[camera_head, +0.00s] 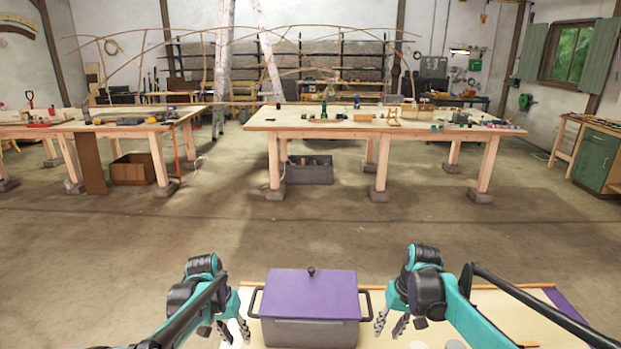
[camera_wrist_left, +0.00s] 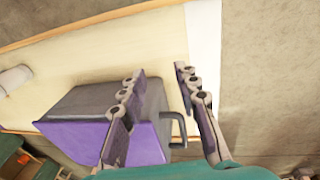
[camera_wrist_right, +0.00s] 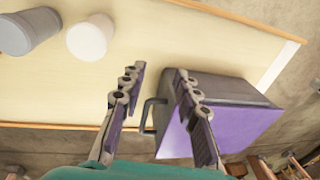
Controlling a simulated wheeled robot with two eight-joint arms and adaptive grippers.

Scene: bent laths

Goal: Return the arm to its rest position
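My left gripper (camera_head: 234,325) is to the left of a dark grey box with a purple lid (camera_head: 311,296), close to its left handle. In the left wrist view its two fingers (camera_wrist_left: 158,82) are spread, with nothing held between them. My right gripper (camera_head: 391,325) is to the right of the box, close to its right handle. In the right wrist view its fingers (camera_wrist_right: 157,76) are also spread and empty, with the black handle (camera_wrist_right: 148,116) showing below and between them. The lid sits on the box, with a dark knob (camera_head: 311,271) near its far edge.
The box stands on a light wooden table (camera_head: 530,292). A grey cup (camera_wrist_right: 30,32) and a white cup (camera_wrist_right: 90,38) stand on it near my right gripper. Open concrete floor (camera_head: 300,230) lies beyond, then two workbenches (camera_head: 262,121) with tools.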

